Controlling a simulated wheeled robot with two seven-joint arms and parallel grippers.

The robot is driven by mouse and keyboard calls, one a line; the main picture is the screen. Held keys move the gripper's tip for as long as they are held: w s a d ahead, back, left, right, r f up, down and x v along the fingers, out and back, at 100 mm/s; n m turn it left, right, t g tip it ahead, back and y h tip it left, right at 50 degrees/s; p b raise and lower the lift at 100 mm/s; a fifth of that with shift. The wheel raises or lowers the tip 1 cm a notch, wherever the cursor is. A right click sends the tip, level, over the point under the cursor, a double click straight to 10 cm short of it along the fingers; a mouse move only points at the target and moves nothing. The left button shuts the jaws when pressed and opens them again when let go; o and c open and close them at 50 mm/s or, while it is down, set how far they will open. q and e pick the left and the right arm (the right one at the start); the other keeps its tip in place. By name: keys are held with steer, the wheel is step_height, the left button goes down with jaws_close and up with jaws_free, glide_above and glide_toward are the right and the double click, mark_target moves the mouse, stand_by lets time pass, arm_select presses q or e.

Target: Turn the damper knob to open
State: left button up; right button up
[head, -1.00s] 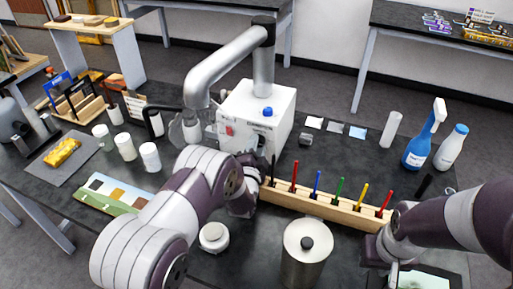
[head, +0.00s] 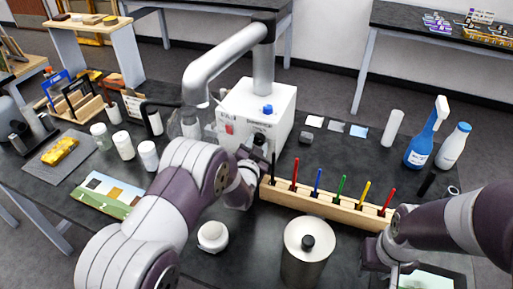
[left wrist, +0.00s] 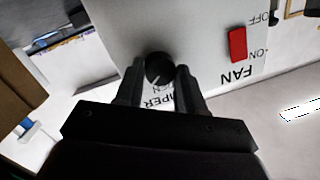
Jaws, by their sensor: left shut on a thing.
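The damper knob (left wrist: 157,68) is a round black knob with a pale pointer mark, on the white extractor box (head: 275,112). Part of the word DAMPER and of a second label show beside it in the left wrist view. My left gripper (left wrist: 156,75) is shut on the knob, one finger on each side.
A red FAN switch (left wrist: 237,44) sits on the same face. A wooden rack (head: 330,207) of coloured tools stands right of my left gripper. A metal canister (head: 305,262) and a white jar (head: 213,236) stand in front. White jars (head: 123,146) stand at the left.

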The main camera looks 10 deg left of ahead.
arm_select(q)
steer(key=n+g+h+b, duration=0.1)
steer(key=n+b, duration=0.1)
steer(key=n, duration=0.3)
steer(key=shift+a+f, duration=0.1)
arm_select(e)
step_height(320, 180, down, 3)
steer(key=shift+r, duration=0.15)
arm_select(q)
steer(key=shift+a+n+h+b, duration=0.1)
steer(key=shift+n+h+b, duration=0.65)
steer(key=shift+n, duration=1.35)
arm_select(e)
steer(key=shift+f, duration=0.6)
arm_select(q)
steer(key=o, duration=1)
steer(key=shift+o, duration=0.2)
arm_select(e)
steer(key=shift+f+b, duration=0.35)
arm_select(q)
steer(key=v, duration=1.2)
steer(key=shift+s+r, duration=0.3)
steer(key=shift+s, duration=0.05)
